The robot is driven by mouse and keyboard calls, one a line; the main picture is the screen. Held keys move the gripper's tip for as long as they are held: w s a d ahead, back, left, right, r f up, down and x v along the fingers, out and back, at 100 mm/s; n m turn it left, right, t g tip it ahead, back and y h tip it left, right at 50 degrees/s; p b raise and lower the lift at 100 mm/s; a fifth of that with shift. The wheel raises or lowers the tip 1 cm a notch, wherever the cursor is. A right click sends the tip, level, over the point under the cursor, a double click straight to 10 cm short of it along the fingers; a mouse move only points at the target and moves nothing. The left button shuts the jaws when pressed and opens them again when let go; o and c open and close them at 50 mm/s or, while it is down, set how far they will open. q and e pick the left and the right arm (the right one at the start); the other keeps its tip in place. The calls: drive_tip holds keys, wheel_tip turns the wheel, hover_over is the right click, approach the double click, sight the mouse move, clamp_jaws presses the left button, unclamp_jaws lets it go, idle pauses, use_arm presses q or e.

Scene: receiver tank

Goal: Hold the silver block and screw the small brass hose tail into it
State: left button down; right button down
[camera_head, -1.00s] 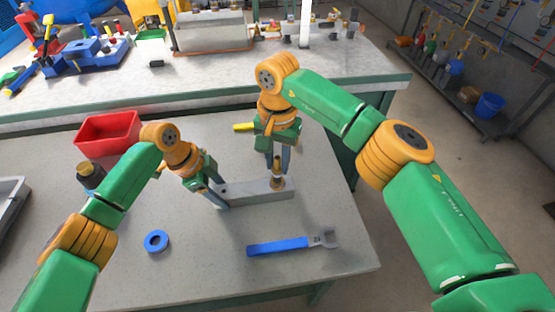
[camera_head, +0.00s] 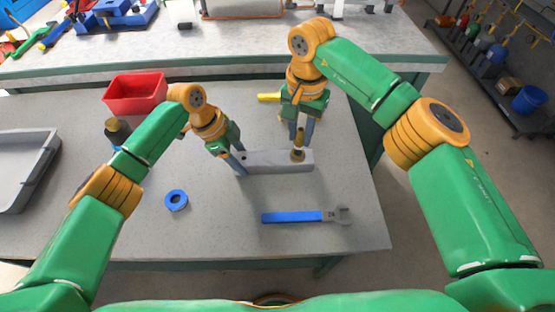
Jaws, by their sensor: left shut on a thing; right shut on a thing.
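The silver block (camera_head: 268,163) is a long bar lying on the grey table near its middle. My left gripper (camera_head: 238,170) is shut on the block's left end. The small brass hose tail (camera_head: 298,150) stands upright at the block's top near its right end. My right gripper (camera_head: 299,138) is above it, pointing down, shut on the hose tail's upper part. The hose tail's lower end meets the block's top face; how deep it sits in the block cannot be told.
A blue-handled wrench (camera_head: 300,216) and a blue tape ring (camera_head: 176,200) lie in front. A red bin (camera_head: 135,95), a dark bottle (camera_head: 117,131) and a grey tray (camera_head: 22,165) are at left. A yellow-handled thing (camera_head: 268,97) lies behind the block.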

wheel_tip(320, 180, up, 4)
drive_tip(key=shift+f, duration=2.75)
drive_tip(key=n, duration=0.3)
drive_tip(key=shift+n, duration=0.4)
drive_tip(key=n, duration=0.4)
drive_tip(key=shift+f, duration=0.45)
